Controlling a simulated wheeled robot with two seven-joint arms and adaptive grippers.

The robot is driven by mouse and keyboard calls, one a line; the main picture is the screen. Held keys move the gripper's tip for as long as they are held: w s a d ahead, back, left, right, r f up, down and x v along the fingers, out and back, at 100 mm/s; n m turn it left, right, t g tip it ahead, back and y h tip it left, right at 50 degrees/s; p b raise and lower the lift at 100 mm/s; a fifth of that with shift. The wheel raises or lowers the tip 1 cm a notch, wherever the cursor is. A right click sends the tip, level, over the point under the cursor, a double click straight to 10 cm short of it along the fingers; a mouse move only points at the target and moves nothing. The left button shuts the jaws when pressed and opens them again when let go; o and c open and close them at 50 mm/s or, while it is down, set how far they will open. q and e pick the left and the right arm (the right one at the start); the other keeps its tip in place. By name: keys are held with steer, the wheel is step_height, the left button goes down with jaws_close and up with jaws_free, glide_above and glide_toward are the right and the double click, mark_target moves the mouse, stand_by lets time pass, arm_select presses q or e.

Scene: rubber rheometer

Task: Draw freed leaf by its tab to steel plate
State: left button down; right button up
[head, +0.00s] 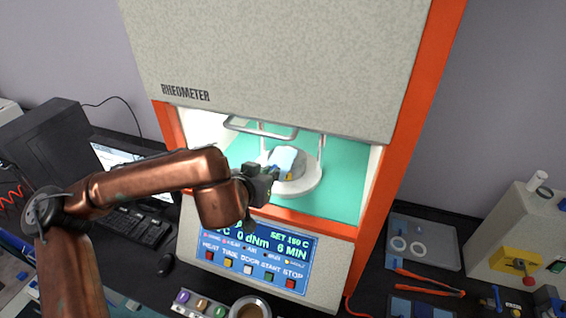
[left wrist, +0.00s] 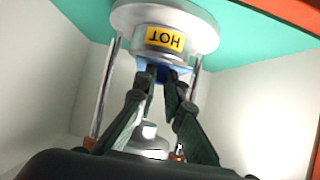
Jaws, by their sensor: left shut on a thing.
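My left gripper (head: 268,173) reaches into the chamber from the left, at the near side of the die. In the left wrist view its fingers (left wrist: 168,76) are closed together on a blue edge of the leaf (left wrist: 148,66), beside the die's yellow HOT label (left wrist: 165,39). The fingers hide most of the gripped part, so the tab's shape cannot be told. A grey metal plate (head: 450,258) lies on the bench at the right, with two pale rings on it. My right gripper is not in view.
The control panel (head: 258,256) is below. Red-handled pliers (head: 430,286) lie in front of the plate. A cup (head: 250,307) stands at the front.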

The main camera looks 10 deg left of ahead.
arm_select(q)
steer(key=s+a+b, duration=0.3)
steer(key=s+b, duration=0.3)
steer(key=s, duration=1)
steer(key=shift+s+a+b, duration=0.15)
steer(key=shift+s+b, duration=0.15)
stand_by(1.3)
